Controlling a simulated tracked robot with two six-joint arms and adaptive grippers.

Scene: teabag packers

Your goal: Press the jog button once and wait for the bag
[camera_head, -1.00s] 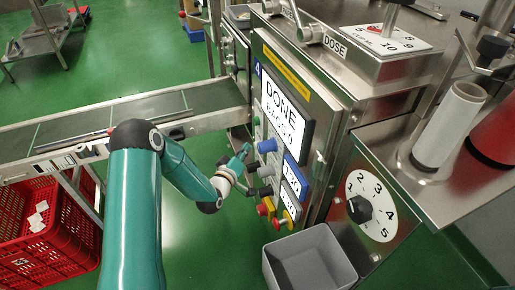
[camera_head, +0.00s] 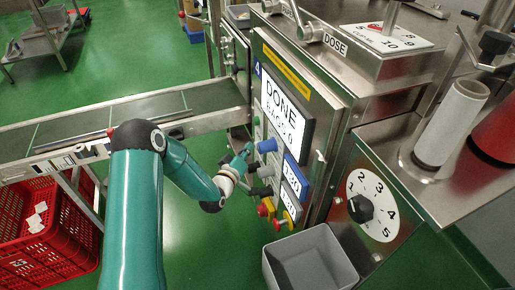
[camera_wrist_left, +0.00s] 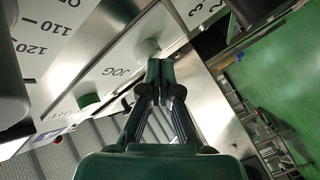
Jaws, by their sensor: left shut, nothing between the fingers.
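The control panel of the packing machine carries a white display (camera_head: 283,108) reading DONE, with a smaller line about bags under it. My left gripper (camera_head: 247,150) is shut and empty at the panel's left edge. In the left wrist view its closed fingertips (camera_wrist_left: 160,68) are right by a pale round button (camera_wrist_left: 147,48) beside the word JOG; whether they touch it I cannot tell. A green button (camera_wrist_left: 88,100) is farther left on the same panel. In the head view the jog button cannot be made out near the gripper. My right gripper is not in view.
A blue knob (camera_head: 267,146) and red and yellow buttons (camera_head: 266,207) are close to my left gripper. A grey bin (camera_head: 308,240) stands below the panel. A conveyor (camera_head: 140,115) runs left of the machine; a red crate (camera_head: 70,255) holds several white packets.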

